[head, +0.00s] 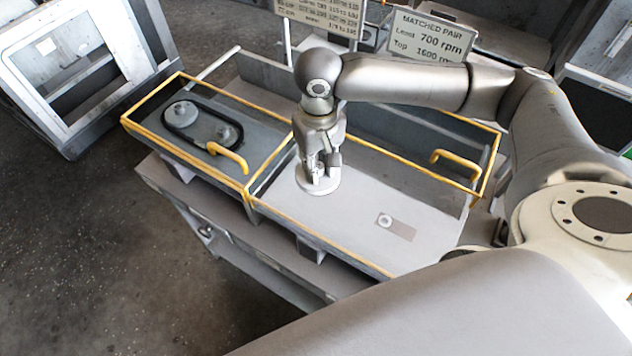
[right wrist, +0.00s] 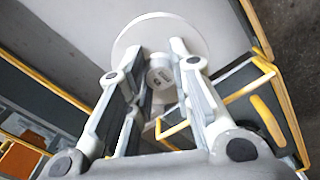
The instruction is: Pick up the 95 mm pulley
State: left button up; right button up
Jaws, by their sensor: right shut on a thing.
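A pale, round, flat pulley (head: 318,187) with a raised hub is under my right gripper (head: 320,163), over the grey tray-like surface right of the yellow divider. Its size marking cannot be read. In the right wrist view the pulley's wide disc (right wrist: 150,30) lies beyond the fingertips. My right gripper (right wrist: 160,72) is shut on its hub, with one finger on each side. I cannot tell whether the disc touches the surface below. My left gripper is not in view.
A black belt loop (head: 198,127) with two pulleys sits in the yellow-rimmed left compartment. A small ring (head: 385,220) lies on a tan strip. A sign (head: 430,38) stands behind. The surface's front right is mostly clear.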

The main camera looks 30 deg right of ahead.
jog(key=s+a+r, duration=0.1)
jog(key=s+a, duration=0.2)
jog(key=s, duration=0.3)
jog(key=shift+r, duration=0.3)
